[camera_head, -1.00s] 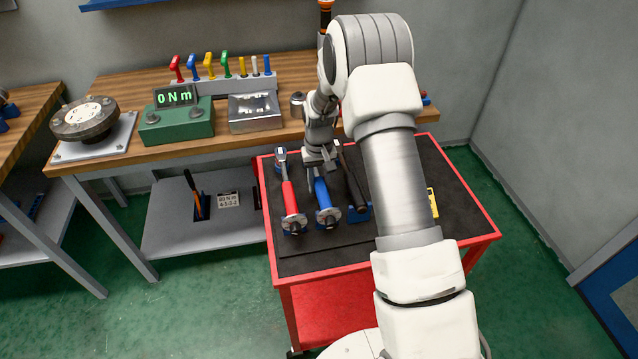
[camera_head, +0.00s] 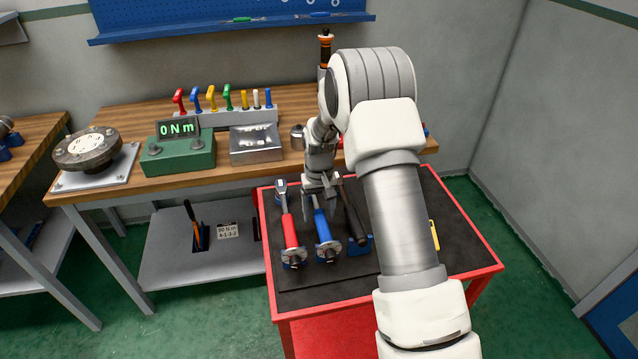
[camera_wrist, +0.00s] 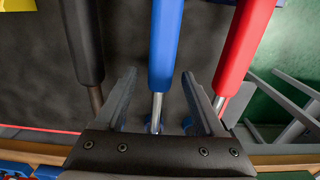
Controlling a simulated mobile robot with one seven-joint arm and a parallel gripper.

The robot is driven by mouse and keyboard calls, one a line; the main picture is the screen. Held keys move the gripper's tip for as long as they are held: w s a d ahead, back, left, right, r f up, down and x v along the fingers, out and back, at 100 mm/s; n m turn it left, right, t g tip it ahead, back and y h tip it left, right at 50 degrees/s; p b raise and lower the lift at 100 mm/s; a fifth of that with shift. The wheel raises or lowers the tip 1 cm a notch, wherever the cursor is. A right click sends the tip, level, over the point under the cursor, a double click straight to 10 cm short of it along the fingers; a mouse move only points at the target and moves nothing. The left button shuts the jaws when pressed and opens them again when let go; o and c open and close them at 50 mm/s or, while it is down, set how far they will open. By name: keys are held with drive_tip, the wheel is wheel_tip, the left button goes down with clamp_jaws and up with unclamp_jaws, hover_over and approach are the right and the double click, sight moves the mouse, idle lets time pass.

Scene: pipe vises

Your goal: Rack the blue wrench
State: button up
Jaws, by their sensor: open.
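The blue wrench (camera_head: 323,228) lies on the dark mat of the red cart, between a red wrench (camera_head: 289,229) and a black-handled one (camera_head: 353,218). My gripper (camera_head: 318,206) is over the far end of the blue wrench. In the wrist view my open gripper (camera_wrist: 160,92) has one finger on each side of the blue wrench (camera_wrist: 165,45) and its steel shaft. A gap shows on both sides of the shaft. I cannot tell how far the fingertips are above the mat. The wrench's head is partly hidden by my gripper.
The red wrench (camera_wrist: 240,45) and black wrench (camera_wrist: 82,40) lie close beside the fingers. Behind the cart (camera_head: 480,268) is a wooden bench with a green torque tester (camera_head: 178,152) reading 0 Nm and a metal tray (camera_head: 256,145). A blue pegboard (camera_head: 170,20) with a ledge hangs on the wall.

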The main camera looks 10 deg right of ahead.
wheel_tip(320, 180, up, 15)
drive_tip(key=shift+r, duration=0.2)
idle(0.3)
drive_tip(key=s+r+t, duration=0.3)
drive_tip(key=s+r, duration=1.2)
drive_tip(key=s+t, duration=0.2)
drive_tip(key=s, duration=1.4)
drive_tip(key=shift+s+f+t, duration=0.15)
drive_tip(key=shift+s+t, duration=0.05)
drive_tip(key=shift+t, duration=0.2)
